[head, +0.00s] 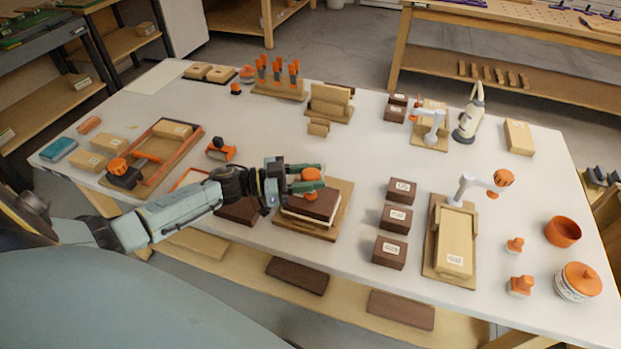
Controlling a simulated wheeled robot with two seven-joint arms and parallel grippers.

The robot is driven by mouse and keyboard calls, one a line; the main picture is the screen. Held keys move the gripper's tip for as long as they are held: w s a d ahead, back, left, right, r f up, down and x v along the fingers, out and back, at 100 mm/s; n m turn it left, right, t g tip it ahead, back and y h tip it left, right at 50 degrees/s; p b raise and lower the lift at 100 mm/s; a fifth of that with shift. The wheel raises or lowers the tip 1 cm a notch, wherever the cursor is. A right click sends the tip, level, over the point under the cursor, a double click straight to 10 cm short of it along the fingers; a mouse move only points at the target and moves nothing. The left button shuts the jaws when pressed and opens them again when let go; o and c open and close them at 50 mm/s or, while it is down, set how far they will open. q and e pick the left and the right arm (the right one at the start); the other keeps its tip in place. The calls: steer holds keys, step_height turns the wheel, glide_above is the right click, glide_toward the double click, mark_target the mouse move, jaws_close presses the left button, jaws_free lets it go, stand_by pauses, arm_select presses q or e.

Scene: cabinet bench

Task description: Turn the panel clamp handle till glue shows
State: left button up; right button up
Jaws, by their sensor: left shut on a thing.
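My left gripper (305,179) reaches in from the left and is shut on the orange clamp handle (311,174). The handle stands above a dark brown panel (318,204) on a wooden base board (340,212) near the middle of the bench's front. A pale band runs along the panel's front lower edge; I cannot tell whether it is glue. The gripper fingers hide part of the handle and the clamp's left side. My right gripper is not in view.
Dark blocks with white labels (396,218) stand in a column right of the clamp. A second wooden fixture (454,240) with a white lever and orange knob is further right. An orange-trimmed tray (165,165) lies left.

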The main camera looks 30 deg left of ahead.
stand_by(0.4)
arm_select(q)
steer(key=o, duration=1)
steer(key=shift+c, duration=0.2)
steer(key=v, duration=1.3)
steer(key=shift+a, duration=0.25)
